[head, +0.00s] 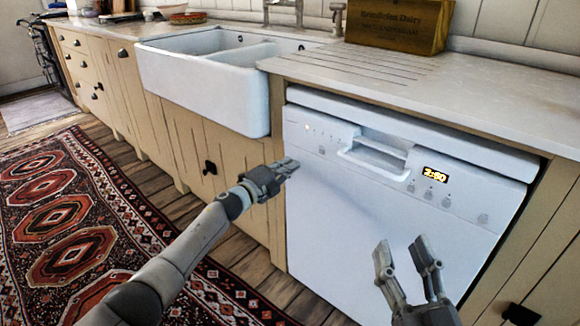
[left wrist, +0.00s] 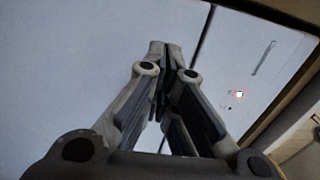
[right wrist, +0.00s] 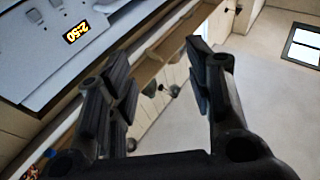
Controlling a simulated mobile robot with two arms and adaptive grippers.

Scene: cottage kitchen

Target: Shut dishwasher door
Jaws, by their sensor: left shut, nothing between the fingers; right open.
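The white dishwasher door (head: 350,235) stands upright under the counter and looks shut or nearly shut; a dark gap shows along its top and right side. Its control panel carries a recessed handle (head: 374,160) and a lit display (head: 435,174). My left gripper (head: 290,165) is shut and empty, close to the door's upper left edge; I cannot tell if it touches. In the left wrist view its fingers (left wrist: 165,50) lie against the white door surface (left wrist: 70,70). My right gripper (head: 405,250) is open and empty in front of the door's lower right; the display also shows in the right wrist view (right wrist: 76,32).
A white sink (head: 205,80) and cream cabinets (head: 200,140) are on the left. A patterned rug (head: 70,230) covers the floor at the left.

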